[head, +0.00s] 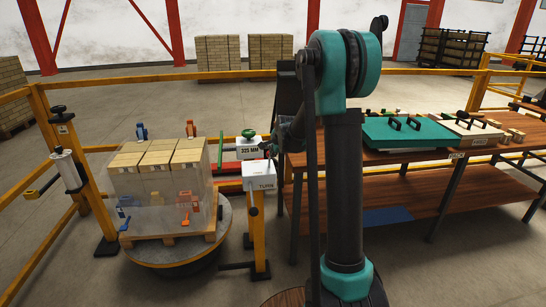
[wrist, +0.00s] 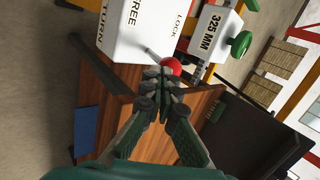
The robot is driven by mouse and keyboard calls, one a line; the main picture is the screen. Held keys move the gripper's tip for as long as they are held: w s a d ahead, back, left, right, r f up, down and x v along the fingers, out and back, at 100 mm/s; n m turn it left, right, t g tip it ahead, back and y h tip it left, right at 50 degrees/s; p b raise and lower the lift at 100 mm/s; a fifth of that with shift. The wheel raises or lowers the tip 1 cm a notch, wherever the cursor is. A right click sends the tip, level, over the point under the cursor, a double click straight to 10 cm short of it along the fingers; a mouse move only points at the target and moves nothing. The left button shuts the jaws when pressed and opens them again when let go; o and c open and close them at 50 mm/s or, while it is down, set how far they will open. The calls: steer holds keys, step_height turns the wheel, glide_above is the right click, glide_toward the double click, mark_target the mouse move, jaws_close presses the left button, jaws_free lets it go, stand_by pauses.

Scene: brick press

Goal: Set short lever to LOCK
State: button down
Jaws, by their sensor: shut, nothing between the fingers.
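A white box (wrist: 150,30) carries the words TURN, FREE and LOCK in the wrist view. It also shows on a yellow post in the head view (head: 258,178). A short lever with a thin grey rod and a red ball knob (wrist: 171,66) sticks out from the box near the LOCK word. Its exact setting is hard to tell. My gripper (wrist: 160,76) is shut and empty, its fingertips right beside the red knob. I cannot tell whether they touch. In the head view my arm's end is by the box, and the lever cannot be made out.
A white 325 MM block with a green knob (wrist: 240,43) sits beside the box. A wrapped brick pallet (head: 160,200) stands on a turntable to the left. A wooden bench (head: 400,158) with a green panel stands to the right. Yellow rails surround the area.

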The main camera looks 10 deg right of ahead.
steer(key=w+r+g, duration=0.1)
steer(key=w+g, duration=0.5)
steer(key=w, duration=0.3)
steer(key=shift+r, duration=0.2)
stand_by(0.3)
stand_by(0.4)
steer(key=s+d+r, duration=0.1)
steer(key=s+r, duration=0.2)
steer(key=r, duration=0.9)
steer(key=shift+s+d+r, duration=0.2)
steer(key=shift+d+r, duration=0.1)
steer(key=shift+d, duration=0.1)
